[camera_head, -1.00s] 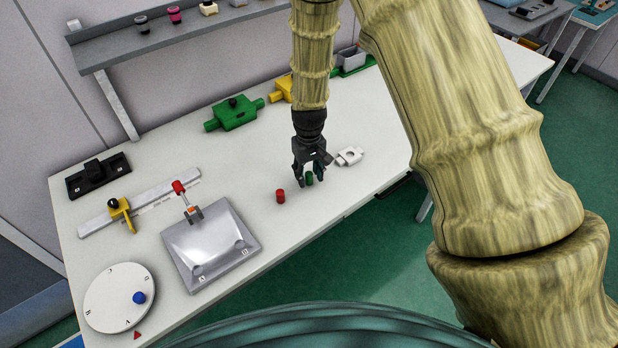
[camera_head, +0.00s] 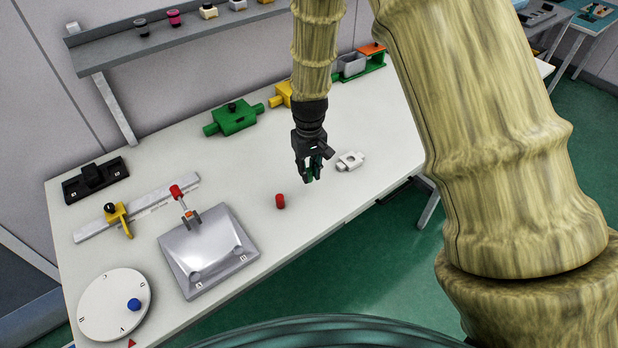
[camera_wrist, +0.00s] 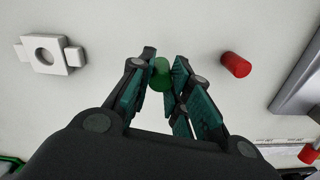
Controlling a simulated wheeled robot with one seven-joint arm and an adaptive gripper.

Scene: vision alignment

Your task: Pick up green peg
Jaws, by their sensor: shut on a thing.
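The green peg (camera_wrist: 161,72) is between the fingertips of my gripper (camera_wrist: 162,80) in the wrist view, with finger pads on both sides of it. In the head view my gripper (camera_head: 313,172) hangs over the white table with its fingers pointing down. The fingers hide nearly all of the peg there. The peg's lower end and any gap to the table are hard to make out.
A white block with a hole (camera_head: 350,161) lies to the right. A silver sloped box (camera_head: 208,250), a round dial (camera_head: 100,305) and a green block (camera_head: 233,118) stand further left.

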